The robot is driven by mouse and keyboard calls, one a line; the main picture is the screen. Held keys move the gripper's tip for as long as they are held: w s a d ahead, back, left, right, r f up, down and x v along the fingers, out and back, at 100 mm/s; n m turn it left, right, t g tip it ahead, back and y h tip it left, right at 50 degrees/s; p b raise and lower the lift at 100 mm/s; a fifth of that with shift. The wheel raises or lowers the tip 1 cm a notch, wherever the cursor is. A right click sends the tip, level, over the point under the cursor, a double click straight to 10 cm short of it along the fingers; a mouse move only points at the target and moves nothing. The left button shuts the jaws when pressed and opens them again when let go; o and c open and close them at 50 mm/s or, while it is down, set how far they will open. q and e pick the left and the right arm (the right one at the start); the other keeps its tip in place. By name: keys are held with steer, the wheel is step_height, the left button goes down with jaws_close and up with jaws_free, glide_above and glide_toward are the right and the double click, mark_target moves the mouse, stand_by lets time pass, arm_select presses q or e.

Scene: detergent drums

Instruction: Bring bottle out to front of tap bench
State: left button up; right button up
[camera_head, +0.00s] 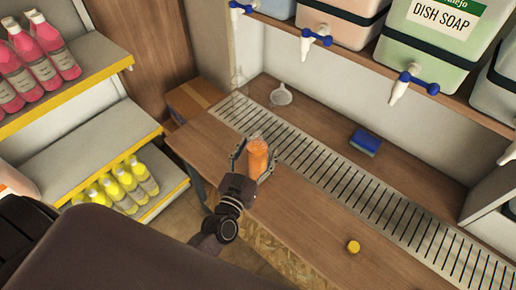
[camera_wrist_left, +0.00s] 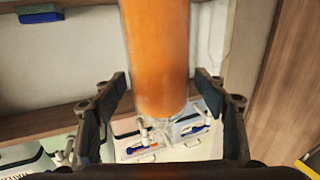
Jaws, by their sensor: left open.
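An orange bottle (camera_head: 257,160) stands near the front edge of the drip grate on the wooden tap bench (camera_head: 310,205). My left gripper (camera_head: 254,161) has one finger on each side of it. In the left wrist view the orange bottle (camera_wrist_left: 157,50) is between the two open fingers of the left gripper (camera_wrist_left: 162,90), with gaps visible on both sides. The bottle's clear neck shows at its lower end there. A clear, empty-looking bottle (camera_head: 238,84) stands at the far left of the grate. My right gripper is not in view.
A white funnel (camera_head: 281,95) and a blue-green sponge (camera_head: 365,143) lie behind the grate (camera_head: 350,182). A yellow cap (camera_head: 353,246) lies on the bench front. Drums with taps (camera_head: 317,40) hang over the back. A shelf with pink bottles (camera_head: 40,65) and yellow bottles (camera_head: 124,182) stands left.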

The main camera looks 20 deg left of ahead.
arm_select(q)
steer(key=s, duration=1.2)
steer(key=shift+r, duration=0.15)
steer(key=d+f+m+g+h, duration=0.35)
steer(key=d+g, duration=0.25)
steer(key=d, duration=0.2)
steer(key=s+a+n+g+y, duration=0.25)
steer(key=s+a+g, duration=0.65)
steer(key=s, duration=0.5)
step_height(320, 180, down, 28)
steer(key=s+m, duration=0.1)
steer(key=s, duration=0.1)
steer(key=s+a+f+g+y, duration=0.1)
steer(key=s+a+f+g, duration=0.1)
steer(key=s+f, duration=1.3)
steer(key=shift+s+a+f, duration=0.15)
steer(key=shift+s+a, duration=0.5)
steer(key=shift+s, duration=0.25)
